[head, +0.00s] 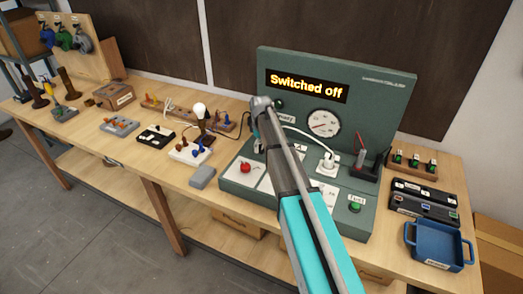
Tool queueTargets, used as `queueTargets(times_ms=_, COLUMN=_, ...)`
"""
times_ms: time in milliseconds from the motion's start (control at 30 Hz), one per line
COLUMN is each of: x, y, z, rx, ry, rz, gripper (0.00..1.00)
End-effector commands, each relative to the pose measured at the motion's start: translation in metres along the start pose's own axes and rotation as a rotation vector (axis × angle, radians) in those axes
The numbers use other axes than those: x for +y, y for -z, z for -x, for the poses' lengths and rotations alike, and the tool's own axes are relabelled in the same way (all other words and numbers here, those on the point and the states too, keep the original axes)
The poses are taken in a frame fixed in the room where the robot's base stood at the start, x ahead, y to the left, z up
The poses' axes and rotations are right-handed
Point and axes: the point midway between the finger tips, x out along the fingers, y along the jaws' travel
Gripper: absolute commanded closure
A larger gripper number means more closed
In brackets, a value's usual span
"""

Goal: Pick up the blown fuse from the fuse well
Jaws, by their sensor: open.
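My arm reaches up from the bottom edge across the green bench panel (390,100), its far end in front of the panel's left side. The gripper's fingers cannot be made out; the arm hides that area. I cannot pick out the blown fuse or be sure of the fuse well. The display (306,86) reads "Switched off".
A wooden rack (425,172) with several green-topped pieces, a dark tray (424,203) and a blue handled bin (438,246) stand at right. A white plug (327,162), a red button (245,168) and a lamp bulb (199,109) stand near my arm.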

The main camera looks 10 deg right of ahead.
Motion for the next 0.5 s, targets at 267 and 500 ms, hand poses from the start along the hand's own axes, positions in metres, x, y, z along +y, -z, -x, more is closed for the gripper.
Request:
queueTargets(times_ms=267, x=0.0, y=0.0, z=0.0002, rx=0.0, ry=0.0, rz=0.0, gripper=0.03)
queueTargets(times_ms=500, x=0.0, y=0.0, z=0.0002, rx=0.0, ry=0.0, rz=0.0, gripper=0.27)
